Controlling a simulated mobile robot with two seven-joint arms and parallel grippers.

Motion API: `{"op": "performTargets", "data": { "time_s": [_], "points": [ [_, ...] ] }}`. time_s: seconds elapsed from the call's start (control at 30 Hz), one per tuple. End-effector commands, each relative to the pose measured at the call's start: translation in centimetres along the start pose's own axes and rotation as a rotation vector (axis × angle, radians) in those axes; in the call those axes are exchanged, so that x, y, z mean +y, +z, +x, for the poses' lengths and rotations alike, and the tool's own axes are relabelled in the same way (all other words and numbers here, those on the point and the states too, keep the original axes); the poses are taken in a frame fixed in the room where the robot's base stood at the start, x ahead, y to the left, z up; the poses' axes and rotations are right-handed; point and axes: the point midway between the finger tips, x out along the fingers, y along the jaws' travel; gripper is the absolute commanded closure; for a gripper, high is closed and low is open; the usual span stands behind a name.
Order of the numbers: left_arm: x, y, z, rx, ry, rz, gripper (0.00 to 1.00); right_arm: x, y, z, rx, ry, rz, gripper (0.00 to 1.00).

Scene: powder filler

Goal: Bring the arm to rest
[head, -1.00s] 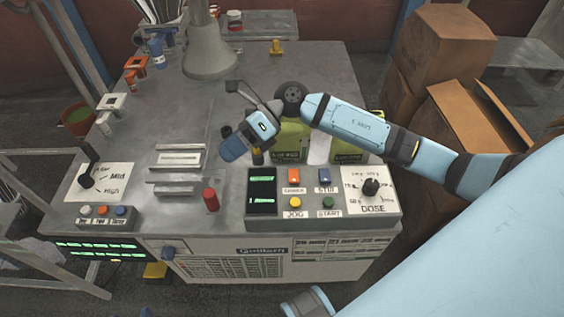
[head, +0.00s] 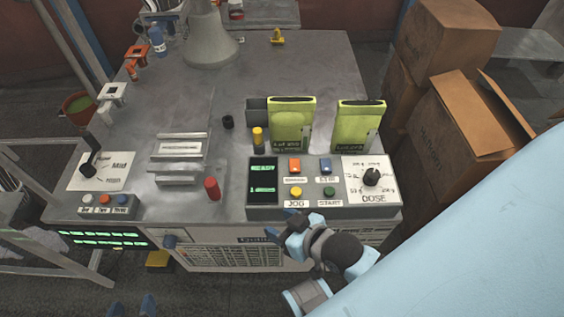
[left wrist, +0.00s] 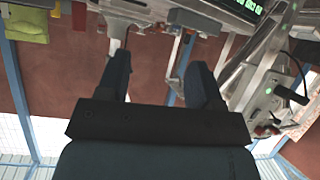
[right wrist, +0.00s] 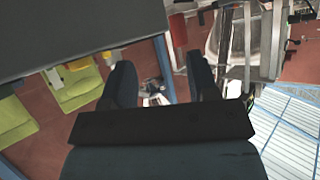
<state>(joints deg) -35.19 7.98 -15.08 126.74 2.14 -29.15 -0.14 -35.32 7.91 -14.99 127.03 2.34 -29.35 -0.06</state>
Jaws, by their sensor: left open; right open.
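My right arm is folded back at the lower right of the head view. Its gripper (head: 292,232) is just in front of the control panel's front edge, open and empty. Its two dark fingers (right wrist: 162,85) stand apart in the right wrist view with nothing between them. My left gripper (head: 132,307) shows only as two blue fingertips at the bottom edge of the head view. It is open, and the left wrist view shows its fingers (left wrist: 160,80) apart and empty.
The control panel (head: 262,212) with buttons and a dose dial (head: 371,178) sits at the machine's front edge. Two green pouches (head: 290,125) (head: 357,128) stand behind it. A red cylinder (head: 212,188) stands left of the panel. Cardboard boxes (head: 460,125) are at right.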

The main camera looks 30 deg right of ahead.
Motion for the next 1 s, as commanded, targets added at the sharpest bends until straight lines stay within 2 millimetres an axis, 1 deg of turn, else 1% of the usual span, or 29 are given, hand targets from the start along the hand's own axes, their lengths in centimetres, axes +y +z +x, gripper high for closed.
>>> {"op": "performTargets", "data": {
  "time_s": [0.17,0.27,0.5,0.7,0.8,0.9,1.0],
  "points": [
    [-0.1,-0.4,-0.3,0.002,-0.001,0.001,0.40,0.0,-0.3,-0.1,0.001,0.000,-0.004,0.46],
    [0.0,-1.5,-0.9,-0.002,-0.004,0.003,0.40,-0.1,-1.4,-0.8,-0.003,0.003,-0.007,0.46],
    [0.0,-6.7,-4.2,-0.027,-0.019,0.013,0.40,-0.1,-6.6,-4.0,-0.028,0.018,-0.019,0.46],
    [-0.1,-10.5,-6.8,-0.051,-0.032,0.023,0.40,0.0,-10.4,-6.7,-0.051,0.032,-0.029,0.46],
    [-0.1,-12.2,-8.2,-0.064,-0.039,0.028,0.40,0.0,-12.1,-8.0,-0.064,0.039,-0.034,0.46],
    [-0.2,-13.5,-9.2,-0.073,-0.044,0.033,0.40,0.1,-13.4,-9.1,-0.073,0.045,-0.039,0.46],
    [-0.3,-14.2,-9.9,-0.081,-0.049,0.037,0.40,0.2,-14.1,-9.7,-0.081,0.049,-0.043,0.46]
  ]
}}
